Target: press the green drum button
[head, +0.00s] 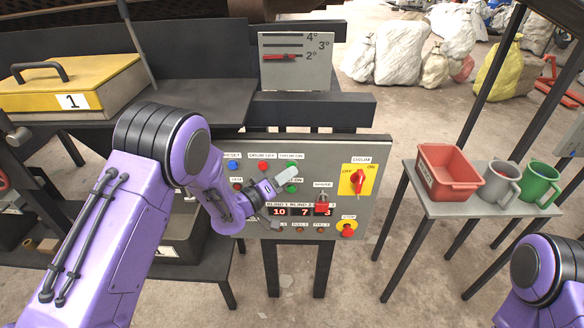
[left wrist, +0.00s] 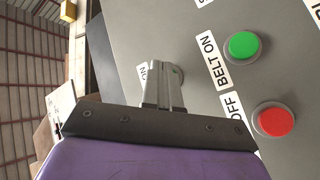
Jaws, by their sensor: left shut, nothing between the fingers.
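The grey control panel (head: 350,215) stands in front of me with labelled buttons. My left gripper (head: 282,178) is shut and empty, with its fingertips at the panel just below the DRUM ON label (head: 291,156). In the left wrist view the shut fingers (left wrist: 161,72) cover most of a button; a sliver of green and its grey ring (left wrist: 177,71) show beside the tips. I take this for the green drum button. Whether the tips touch it I cannot tell. The green BELT ON button (head: 291,188) is just below the fingertips; it also shows in the left wrist view (left wrist: 243,46). My right gripper is out of view.
The red BELT OFF button (left wrist: 274,120) and red drum-off button (head: 263,167) are close by. A side table (head: 450,208) holds a red bin and two mugs.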

